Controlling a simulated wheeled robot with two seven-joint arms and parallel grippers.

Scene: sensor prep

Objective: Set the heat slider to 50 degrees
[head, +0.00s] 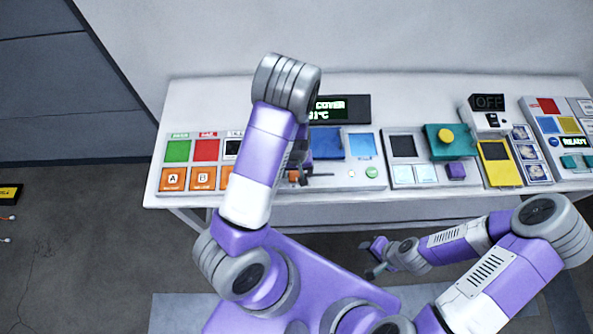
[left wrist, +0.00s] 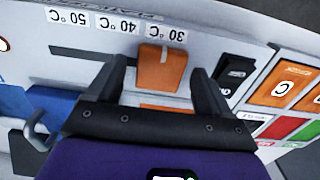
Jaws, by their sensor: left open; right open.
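The heat slider's orange knob (left wrist: 162,68) shows in the left wrist view, beside the upside-down 30 °C label (left wrist: 166,33). The 40 °C label (left wrist: 117,25) and 50 °C label (left wrist: 68,18) lie further left along the track. My left gripper (left wrist: 157,88) is open, with one finger on each side of the knob; whether they touch it I cannot tell. In the head view my left gripper (head: 308,177) is low over the panel, and the arm hides part of the slider. My right gripper (head: 374,258) is open and empty, in front of the table.
A dark display (head: 330,108), partly hidden by my left arm, stands behind the panel. Orange A (head: 173,179) and B (head: 203,178) pads lie left of the arm. A blue block (head: 328,143) and green button (head: 371,172) are to the right. A teal box (head: 449,142) stands further right.

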